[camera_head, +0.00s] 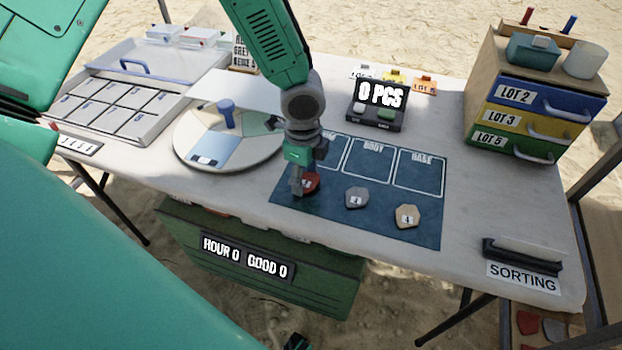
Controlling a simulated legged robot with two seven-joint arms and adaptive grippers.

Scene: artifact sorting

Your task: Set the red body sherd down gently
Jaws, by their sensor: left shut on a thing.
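The red body sherd (311,183) is at the left part of the dark blue sorting mat (335,222), in the row below the printed boxes. My left gripper (298,187) points down and is shut on the red sherd, at or just above the mat; I cannot tell whether the sherd touches it. The gripper hides part of the sherd and part of the leftmost box. A grey sherd (356,198) and a tan sherd (407,216) lie to the right on the mat. The box marked BODY (368,162) is empty.
A round turntable (180,150) with a blue knob stands left of the mat, beside a compartment tray (100,118). A counter reading 0 PCS (378,98) sits behind the mat. A drawer cabinet (485,62) stands at the right. A black holder (521,257) is at the front right.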

